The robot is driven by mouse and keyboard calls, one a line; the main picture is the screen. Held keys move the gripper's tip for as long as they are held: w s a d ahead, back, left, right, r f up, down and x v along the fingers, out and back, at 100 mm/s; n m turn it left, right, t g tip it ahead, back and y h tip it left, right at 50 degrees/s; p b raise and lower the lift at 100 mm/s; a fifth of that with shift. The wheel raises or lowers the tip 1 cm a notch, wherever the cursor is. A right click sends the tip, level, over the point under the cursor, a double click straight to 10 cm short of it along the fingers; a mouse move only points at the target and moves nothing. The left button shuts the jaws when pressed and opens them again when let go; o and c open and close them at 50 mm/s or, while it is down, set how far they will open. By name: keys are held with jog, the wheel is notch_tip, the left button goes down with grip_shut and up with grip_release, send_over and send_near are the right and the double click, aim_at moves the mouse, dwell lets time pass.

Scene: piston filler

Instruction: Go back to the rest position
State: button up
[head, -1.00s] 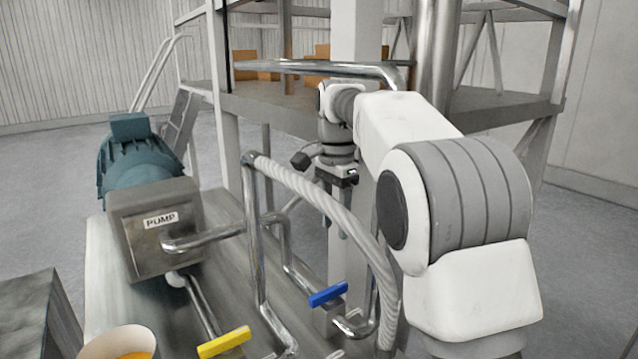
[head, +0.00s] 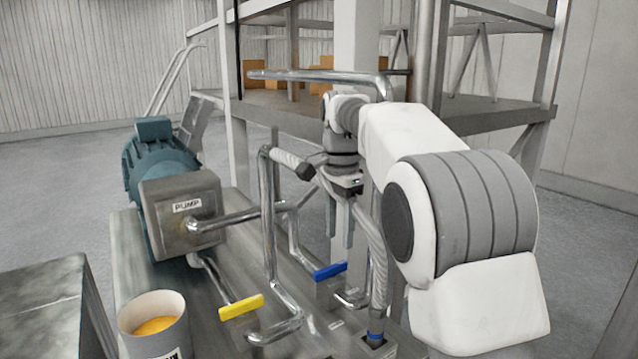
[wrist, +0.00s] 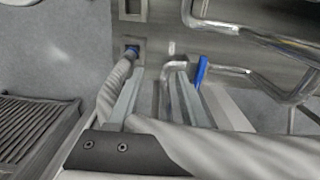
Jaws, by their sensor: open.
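My gripper (head: 340,240) hangs with its fingers pointing down, open, with nothing seen between them. It is above the skid, beside the ribbed white hose (head: 374,250), and covers the hose's middle in the head view; I cannot tell whether they touch. The hose runs from the top of a bent steel pipe (head: 267,200) down to a blue-collared end (head: 375,338) at a square socket on the skid. In the wrist view, the open fingers (wrist: 155,95) show with the hose's lower end (wrist: 132,52) at left and another hose stretch (wrist: 215,145) across the foreground.
A blue-handled valve (head: 330,271) and a yellow-handled valve (head: 241,307) sit low on the skid. The pump (head: 180,215) is at left, with an orange-filled pot (head: 155,312) in front. A steel frame (head: 425,80) with shelves stands close behind my arm. Open floor lies right.

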jog(key=s+d+r+n+t+b, duration=0.1)
jog(key=s+d+r+n, duration=0.15)
jog(key=s, duration=0.45)
jog(key=s+d+r+n+t, duration=0.1)
jog(key=s+d+n+t, duration=0.2)
jog(key=s, duration=0.5)
jog(key=s+d+f+n, duration=0.2)
jog(key=s+f, duration=0.3)
jog(key=s, duration=0.3)
jog(key=s+d+f+n+t, duration=0.1)
jog(key=s+d+f+n, duration=0.1)
jog(key=s+f, duration=0.3)
jog(key=s+n, duration=0.1)
jog(key=s, duration=0.1)
jog(key=shift+s+d+t+b, duration=0.3)
jog(key=shift+s+b, duration=0.05)
jog(key=shift+b, duration=0.05)
